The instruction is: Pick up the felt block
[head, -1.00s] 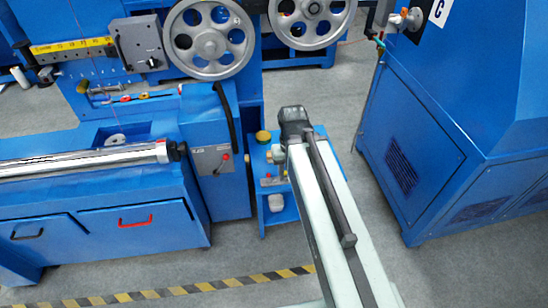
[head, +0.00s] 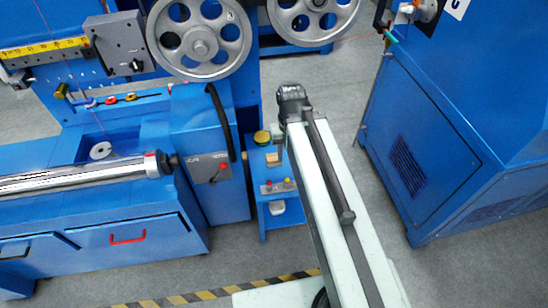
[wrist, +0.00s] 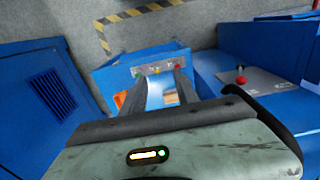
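A small tan block (head: 273,159), which looks like the felt block, lies on top of the small blue stand (head: 255,178), left of my arm. In the wrist view part of a tan surface (wrist: 170,98) shows between my dark fingers; the rest is hidden. My gripper (wrist: 162,82) is open, its two fingers apart above the stand, with nothing seen held. In the head view my arm reaches over the stand's right side and the fingertips are hidden.
A round yellow-green item (head: 262,137) sits at the stand's back. Coloured buttons (head: 275,186) line its front, above a pale item (head: 278,207). A blue machine with a red-knobbed lever (head: 212,172) stands close left; a blue cabinet (head: 430,150) stands right. Grey floor is open in front.

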